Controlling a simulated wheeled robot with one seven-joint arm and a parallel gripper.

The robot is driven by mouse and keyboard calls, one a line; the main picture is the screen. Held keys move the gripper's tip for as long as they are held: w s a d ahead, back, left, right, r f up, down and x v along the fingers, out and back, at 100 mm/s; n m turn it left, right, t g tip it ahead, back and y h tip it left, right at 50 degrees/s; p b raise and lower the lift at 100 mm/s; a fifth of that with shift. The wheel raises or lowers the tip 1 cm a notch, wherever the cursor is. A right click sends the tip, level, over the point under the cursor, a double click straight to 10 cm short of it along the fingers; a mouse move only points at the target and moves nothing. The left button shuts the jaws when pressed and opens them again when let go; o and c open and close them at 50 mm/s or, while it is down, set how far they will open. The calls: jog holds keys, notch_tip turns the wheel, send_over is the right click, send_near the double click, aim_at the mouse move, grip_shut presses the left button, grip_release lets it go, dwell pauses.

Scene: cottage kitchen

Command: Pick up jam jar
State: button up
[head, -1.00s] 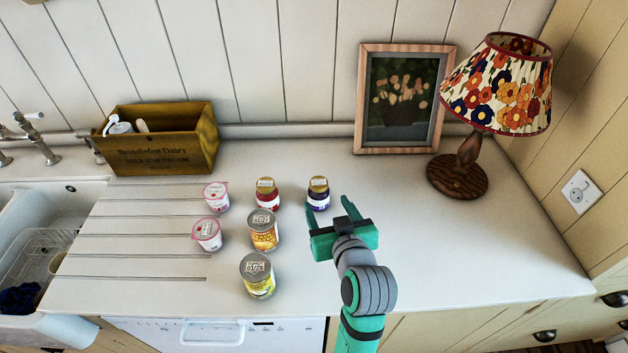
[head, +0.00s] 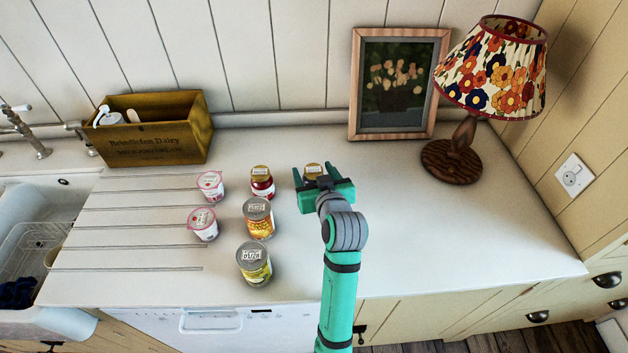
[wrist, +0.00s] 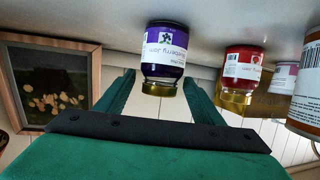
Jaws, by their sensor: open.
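A small purple jam jar with a gold lid (head: 313,169) stands on the counter, mostly hidden behind my gripper (head: 315,177) in the head view. In the wrist view, which is upside down, this purple jar (wrist: 164,52) appears between the two fingers of my gripper (wrist: 160,92), its label readable as jam. The fingers are open, one on each side, with gaps to the jar; nothing is held. A second jam jar, red with a gold lid (head: 262,183), stands just left of my gripper. It also shows in the wrist view (wrist: 241,72).
Two tins (head: 258,217) (head: 254,264) and two white-and-pink yogurt cups (head: 210,186) (head: 202,224) stand further left. A wooden crate (head: 155,128), a picture frame (head: 357,128) and a lamp (head: 462,150) stand at the back. The counter's right side is clear.

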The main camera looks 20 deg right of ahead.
jog(key=shift+w, duration=0.1)
jog(key=c, duration=1.1)
jog(key=shift+w, duration=0.15)
jog(key=c, duration=0.3)
jog(key=shift+d, duration=0.1)
